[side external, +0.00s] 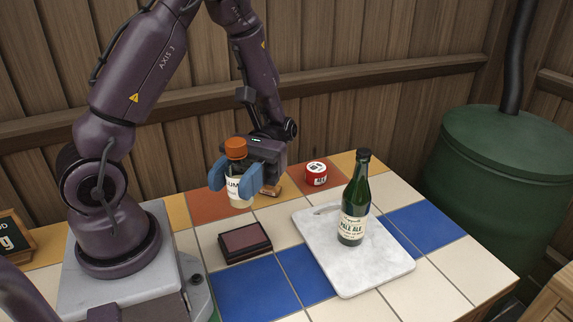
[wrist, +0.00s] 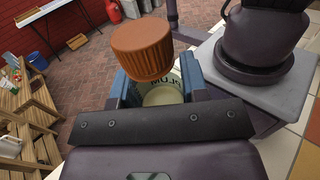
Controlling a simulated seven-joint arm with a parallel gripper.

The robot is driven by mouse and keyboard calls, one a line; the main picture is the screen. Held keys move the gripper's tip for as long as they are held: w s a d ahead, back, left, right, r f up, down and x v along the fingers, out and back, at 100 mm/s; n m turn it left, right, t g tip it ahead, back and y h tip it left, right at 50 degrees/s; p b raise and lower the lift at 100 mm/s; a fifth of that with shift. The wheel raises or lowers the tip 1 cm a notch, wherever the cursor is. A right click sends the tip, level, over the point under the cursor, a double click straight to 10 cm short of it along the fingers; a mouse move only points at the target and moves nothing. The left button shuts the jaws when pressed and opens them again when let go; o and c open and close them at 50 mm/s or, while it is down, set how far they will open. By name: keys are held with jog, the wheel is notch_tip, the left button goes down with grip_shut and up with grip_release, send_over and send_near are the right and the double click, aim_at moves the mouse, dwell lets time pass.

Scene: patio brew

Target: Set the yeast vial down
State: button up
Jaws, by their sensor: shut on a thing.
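The yeast vial (side external: 239,187) has an orange ribbed cap and a pale label with dark letters. It is held upright between the blue fingers of my gripper (side external: 233,183), which is shut on it. In the side view the vial appears above the tiled table, near its back left part; its exact height is hard to tell. In the wrist view the orange cap (wrist: 142,50) fills the upper middle, and the blue fingers of my gripper (wrist: 160,90) stand on both sides of the vial's body, which is partly hidden.
A dark box with a brownish top (side external: 245,242) lies in front of the vial. A green ale bottle (side external: 353,205) stands on a white marble board (side external: 345,270). A red tin (side external: 316,174) sits at the back. Blue and cream tiles at the front are bare.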

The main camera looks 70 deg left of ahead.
jog(key=s+a+r+m+g+y, duration=0.1)
jog(key=s+a+m+g+y, duration=0.1)
jog(key=s+a+m+y, duration=0.35)
jog(key=s+a+r+m+g+y, duration=0.1)
jog(key=s+a+m+g+y, duration=0.15)
jog(key=a+m+y, duration=0.55)
jog(key=w+a+r+m+t+y, duration=0.4)
jog(key=a+r+m+t+y, duration=0.25)
jog(key=a+r+y, duration=0.5)
jog(key=shift+w+a+f+n+y, duration=0.1)
jog(key=shift+a+f+y, duration=0.2)
jog(key=shift+f, duration=5.4)
jog(key=shift+w+a+f+n+y, duration=0.15)
jog(key=shift+f+y, duration=0.2)
jog(key=shift+f, duration=5.4)
jog(key=shift+a+f+n+y, duration=0.1)
jog(key=shift+a+f+y, duration=0.2)
jog(key=shift+f, duration=5.4)
jog(key=shift+f, duration=0.6)
jog(key=shift+f, duration=0.3)
